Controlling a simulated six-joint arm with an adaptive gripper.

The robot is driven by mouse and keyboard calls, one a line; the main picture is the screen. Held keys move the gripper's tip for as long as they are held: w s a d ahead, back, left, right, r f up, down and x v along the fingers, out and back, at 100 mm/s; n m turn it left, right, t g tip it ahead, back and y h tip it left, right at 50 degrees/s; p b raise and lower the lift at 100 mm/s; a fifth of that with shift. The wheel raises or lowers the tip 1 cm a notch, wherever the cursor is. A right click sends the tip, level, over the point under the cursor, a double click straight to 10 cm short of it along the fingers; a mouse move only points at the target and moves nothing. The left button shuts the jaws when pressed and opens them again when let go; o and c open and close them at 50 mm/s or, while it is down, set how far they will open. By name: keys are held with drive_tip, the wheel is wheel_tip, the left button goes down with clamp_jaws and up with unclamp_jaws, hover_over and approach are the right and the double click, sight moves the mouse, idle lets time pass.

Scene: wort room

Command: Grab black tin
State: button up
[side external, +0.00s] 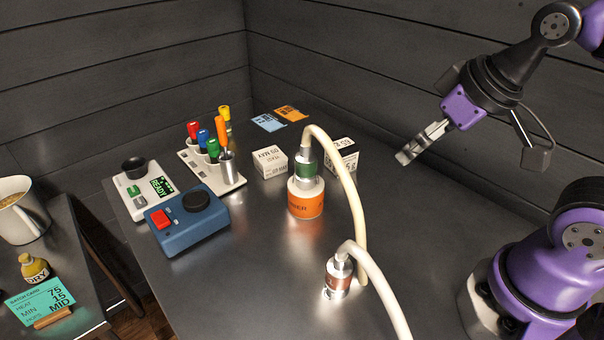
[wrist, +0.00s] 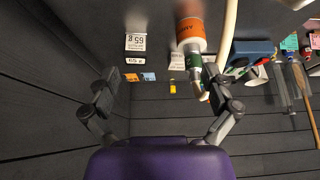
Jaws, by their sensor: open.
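No thing is plainly marked as a black tin. A low black round piece (side external: 195,201) sits on top of a blue box with a red switch (side external: 187,222), left of centre in the side view. A black round cup-like piece (side external: 134,166) sits on the white device reading READY (side external: 147,190). I cannot tell whether either is a loose tin. My gripper (side external: 408,157) is above the table's right side, far to the right of both, with nothing in it. In the wrist view its two fingers (wrist: 162,95) stand wide apart.
An orange-banded bottle (side external: 306,204) and a metal fitting (side external: 337,278) carry cream hoses (side external: 352,190) between my gripper and the black pieces. White boxes (side external: 270,163) (side external: 343,153) stand behind. The table's right side is clear.

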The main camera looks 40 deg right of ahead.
idle(0.3)
drive_tip(key=m+g, duration=0.2)
approach(343, 144)
drive_tip(key=a+f, duration=0.1)
drive_tip(key=f, duration=0.1)
drive_tip(key=shift+g+h, duration=0.3)
drive_tip(key=x, duration=0.2)
drive_tip(key=w+x, duration=0.1)
drive_tip(key=x, duration=0.1)
drive_tip(key=shift+w+f, duration=0.1)
drive_tip(key=shift+f, duration=0.2)
drive_tip(key=x, duration=0.6)
drive_tip(key=shift+d, duration=0.4)
drive_tip(key=c, duration=1.3)
